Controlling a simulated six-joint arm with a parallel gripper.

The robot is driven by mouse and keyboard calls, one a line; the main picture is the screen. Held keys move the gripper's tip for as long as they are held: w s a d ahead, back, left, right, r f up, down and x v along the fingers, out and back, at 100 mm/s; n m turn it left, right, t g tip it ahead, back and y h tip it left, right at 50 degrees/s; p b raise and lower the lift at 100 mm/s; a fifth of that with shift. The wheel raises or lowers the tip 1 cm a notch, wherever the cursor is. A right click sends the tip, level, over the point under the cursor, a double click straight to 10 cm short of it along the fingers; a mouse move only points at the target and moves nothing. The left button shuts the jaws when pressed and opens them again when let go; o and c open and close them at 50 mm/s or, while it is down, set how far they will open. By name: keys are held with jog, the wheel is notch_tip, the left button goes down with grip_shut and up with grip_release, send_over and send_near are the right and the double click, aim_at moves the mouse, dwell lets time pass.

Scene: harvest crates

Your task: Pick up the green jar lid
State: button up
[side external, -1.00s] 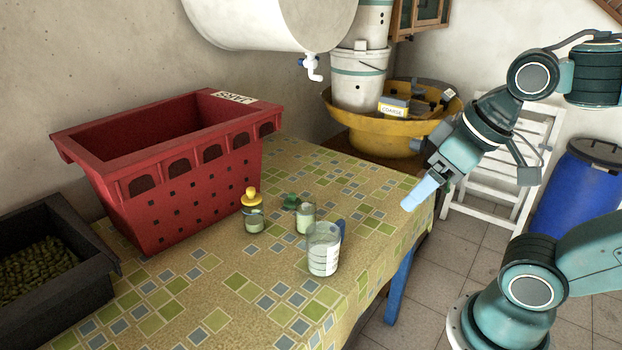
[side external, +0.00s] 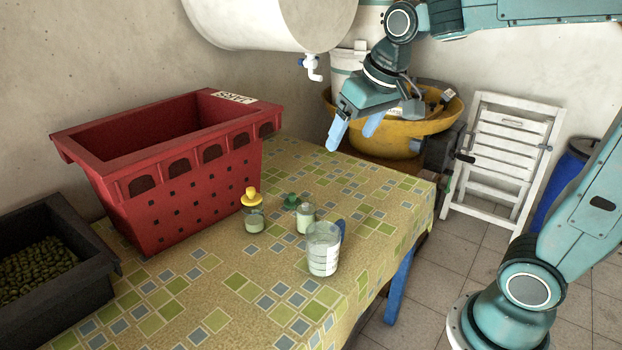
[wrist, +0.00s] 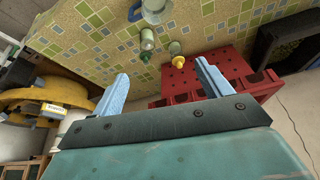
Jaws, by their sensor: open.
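The green jar lid (side external: 291,200) is a small knobbed piece near the table's middle, just behind and left of a small glass jar (side external: 305,218). I cannot tell what it rests on. In the wrist view the green lid (wrist: 145,57) shows beside that jar (wrist: 147,40), between and beyond my fingers. My gripper (side external: 353,135) is open and empty, with pale blue fingers pointing down. It is above the table's far part, up and to the right of the lid. It also shows in the wrist view (wrist: 161,69).
A yellow lid (side external: 250,196) shows at a second jar (side external: 254,222) to the left. A clear measuring jug (side external: 323,250) stands in front. A red crate (side external: 195,190) and a dark crate (side external: 95,262) are at left. A white tank (side external: 270,22) hangs above. The front tabletop is clear.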

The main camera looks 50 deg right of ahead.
jog(key=w+d+f+m, duration=0.1)
jog(key=w+d+f, duration=0.15)
jog(key=w, duration=0.65)
jog(key=m+g+h, duration=0.1)
jog(key=m+g, duration=0.1)
jog(key=m, duration=0.2)
send_over(292, 194)
jog(key=s+a, duration=0.2)
jog(key=s, duration=0.1)
notch_tip(292, 194, down, 19)
jog(key=shift+x, duration=4.4)
jog(key=shift+s+a+f, duration=0.1)
jog(key=shift+x, duration=2.55)
jog(key=shift+c, duration=0.2)
jog(key=c, duration=1)
